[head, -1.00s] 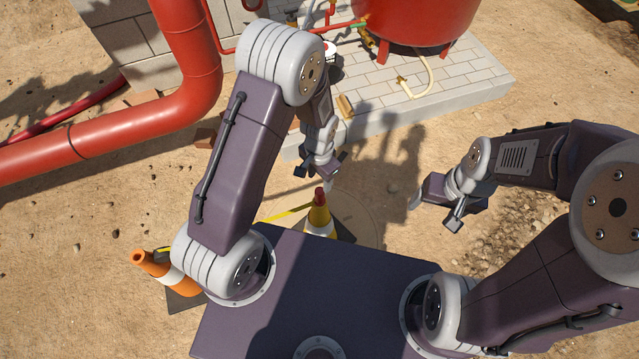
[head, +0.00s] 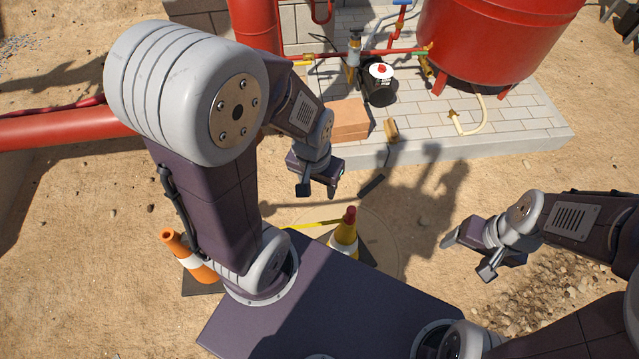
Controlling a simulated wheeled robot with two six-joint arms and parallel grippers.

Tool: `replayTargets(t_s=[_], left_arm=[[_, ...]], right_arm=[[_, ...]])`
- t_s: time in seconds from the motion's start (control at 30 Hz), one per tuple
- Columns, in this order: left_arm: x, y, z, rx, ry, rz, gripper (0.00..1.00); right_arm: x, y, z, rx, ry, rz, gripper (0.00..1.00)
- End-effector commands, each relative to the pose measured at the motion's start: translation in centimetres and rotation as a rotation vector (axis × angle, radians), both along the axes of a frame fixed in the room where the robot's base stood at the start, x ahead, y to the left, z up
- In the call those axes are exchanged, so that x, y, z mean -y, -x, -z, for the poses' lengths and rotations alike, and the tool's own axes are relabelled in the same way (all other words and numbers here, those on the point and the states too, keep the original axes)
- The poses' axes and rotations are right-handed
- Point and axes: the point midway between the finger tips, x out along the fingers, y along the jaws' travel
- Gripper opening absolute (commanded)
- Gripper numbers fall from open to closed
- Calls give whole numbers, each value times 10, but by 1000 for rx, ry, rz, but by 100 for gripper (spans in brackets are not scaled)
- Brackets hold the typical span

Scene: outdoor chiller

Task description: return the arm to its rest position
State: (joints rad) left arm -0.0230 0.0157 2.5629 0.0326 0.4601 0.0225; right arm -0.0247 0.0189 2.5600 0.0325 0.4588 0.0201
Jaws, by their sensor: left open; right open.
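My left gripper (head: 318,190) is at the end of the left arm, which rises high from my base and bends over at the elbow. Its jaws are open and empty, pointing down above the sandy ground, behind the yellow cone. My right gripper (head: 464,258) is at the right, open and empty, low over the sand, with its arm folded in from the right edge.
Beyond the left gripper lie a brick-coloured block (head: 350,121), a black canister (head: 379,88) and a red tank (head: 490,40) on a paved slab (head: 510,131). Red pipes (head: 60,132) run at left.

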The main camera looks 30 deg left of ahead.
Motion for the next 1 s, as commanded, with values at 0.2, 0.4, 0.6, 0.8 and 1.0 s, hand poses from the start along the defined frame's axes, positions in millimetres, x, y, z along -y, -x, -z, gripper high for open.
replayTargets(t_s=[0.2,0.4,0.6,0.8,1.0], left_arm=[[0,-1,-9,1,0,3,50],[0,-1,-69,1,0,4,50],[0,-1,-149,1,0,4,50],[0,-1,-160,1,0,4,50],[0,-1,-157,1,0,4,50]], right_arm=[[0,0,-9,0,0,0,76],[0,0,-69,0,0,0,76],[0,0,-149,0,0,0,76],[0,0,-160,0,0,0,76],[0,0,-157,0,0,0,76]])
